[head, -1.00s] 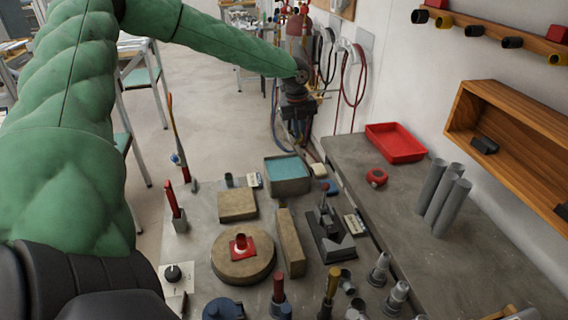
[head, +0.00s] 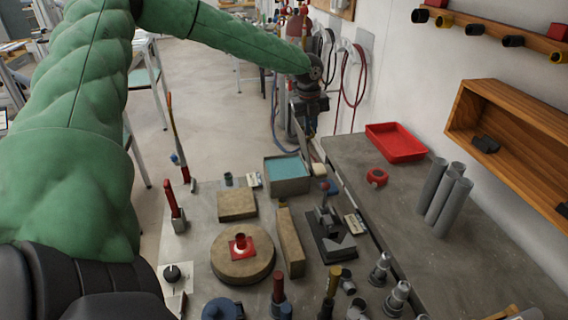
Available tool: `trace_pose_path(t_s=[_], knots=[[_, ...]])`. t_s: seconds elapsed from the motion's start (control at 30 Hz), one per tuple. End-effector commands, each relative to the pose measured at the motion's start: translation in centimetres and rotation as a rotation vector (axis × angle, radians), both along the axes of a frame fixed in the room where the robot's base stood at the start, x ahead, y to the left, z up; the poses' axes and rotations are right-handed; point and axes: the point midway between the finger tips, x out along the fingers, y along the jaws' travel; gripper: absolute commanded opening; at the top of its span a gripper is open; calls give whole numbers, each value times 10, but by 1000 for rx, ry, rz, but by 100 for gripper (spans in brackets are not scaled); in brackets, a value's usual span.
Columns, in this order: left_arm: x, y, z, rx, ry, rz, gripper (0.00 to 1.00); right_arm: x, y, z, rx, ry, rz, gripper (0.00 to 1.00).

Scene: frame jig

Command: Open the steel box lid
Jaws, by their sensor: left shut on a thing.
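The steel box (head: 288,186) stands at the far end of the grey work table. Its top is uncovered and a teal surface shows inside. A thin grey plate (head: 300,143), which looks like the lid, stands steeply at the box's back right edge, seen nearly edge-on. My left gripper (head: 307,126) is above and behind the box, shut on the lid. Its fingertips are small and dark, so the exact contact is hard to see. My right gripper is not in view.
Tan blocks (head: 237,205), a round tan base (head: 243,256) and a black fixture (head: 330,238) stand nearer on the table. A red tray (head: 396,142) and grey tubes (head: 440,195) are on the bench at right. Hoses (head: 352,80) hang on the wall close behind the gripper.

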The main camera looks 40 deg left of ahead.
Motion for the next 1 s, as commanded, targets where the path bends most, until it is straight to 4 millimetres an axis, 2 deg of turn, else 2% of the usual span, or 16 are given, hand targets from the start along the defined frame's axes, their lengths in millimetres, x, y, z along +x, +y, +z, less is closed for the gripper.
trace_pose_path(t_s=[0.17,0.53,0.8,1.0], knots=[[11,-8,-3,1,0,0,0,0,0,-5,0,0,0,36],[13,-10,-3,1,-1,0,0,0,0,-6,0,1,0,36],[29,-23,-10,1,0,0,0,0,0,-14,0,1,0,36],[31,-25,-9,0,0,1,0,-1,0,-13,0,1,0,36]])
